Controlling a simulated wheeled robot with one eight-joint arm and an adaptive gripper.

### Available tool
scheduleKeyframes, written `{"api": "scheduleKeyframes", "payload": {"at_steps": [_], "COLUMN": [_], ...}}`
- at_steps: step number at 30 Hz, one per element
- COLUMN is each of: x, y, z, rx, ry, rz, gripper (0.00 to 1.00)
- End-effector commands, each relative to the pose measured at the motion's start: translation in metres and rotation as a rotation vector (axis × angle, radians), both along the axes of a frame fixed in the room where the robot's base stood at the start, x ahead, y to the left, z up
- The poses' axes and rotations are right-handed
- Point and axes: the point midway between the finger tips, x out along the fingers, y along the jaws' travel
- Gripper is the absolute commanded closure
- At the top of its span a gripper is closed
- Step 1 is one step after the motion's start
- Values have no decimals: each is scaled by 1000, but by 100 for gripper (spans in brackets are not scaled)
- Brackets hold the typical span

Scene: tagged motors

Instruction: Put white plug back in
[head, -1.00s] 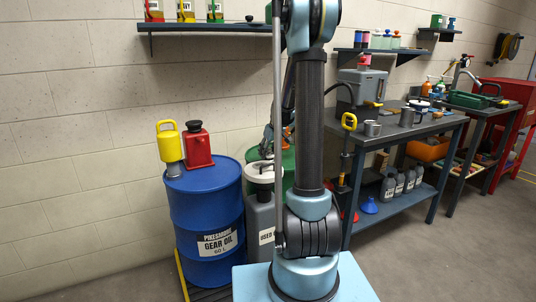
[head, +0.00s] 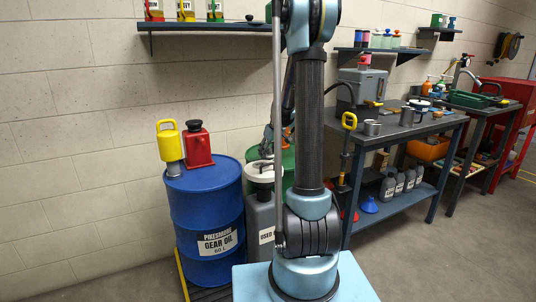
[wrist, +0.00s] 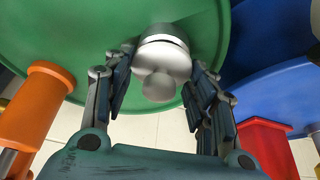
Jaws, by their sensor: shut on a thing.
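The white plug (wrist: 160,85) is a pale, rounded, knobbed piece in the middle of the wrist view. My gripper (wrist: 160,75) has its fingers on either side of it and is shut on it. The plug lines up with a silvery round collar (wrist: 163,38) at the green drum's top (wrist: 90,35). I cannot tell whether the plug is seated in an opening or just above it. In the head view the green drum (head: 288,160) is mostly hidden behind my arm, and the plug does not show clearly.
An orange cylinder (wrist: 48,90) stands left of my gripper in the wrist view. A blue gear oil drum (head: 203,215) carries a yellow-handled can (head: 168,145) and a red can (head: 198,147). A grey used-oil container (head: 262,215) stands beside it. A workbench (head: 430,127) is at right.

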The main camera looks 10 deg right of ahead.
Motion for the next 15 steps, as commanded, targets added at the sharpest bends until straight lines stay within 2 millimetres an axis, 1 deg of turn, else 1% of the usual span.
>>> {"api": "scheduleKeyframes", "payload": {"at_steps": [3, 4, 5, 6, 7, 15], "x": [0, 0, 0, 0, 0, 0], "y": [0, 0, 0, 0, 0, 0], "z": [0, 0, 0, 0, 0, 0], "rx": [0, 0, 0, 0, 0, 0], "ry": [0, 0, 0, 0, 0, 0], "rz": [0, 0, 0, 0, 0, 0], "gripper": [65, 46, 39, 30, 25, 25]}}
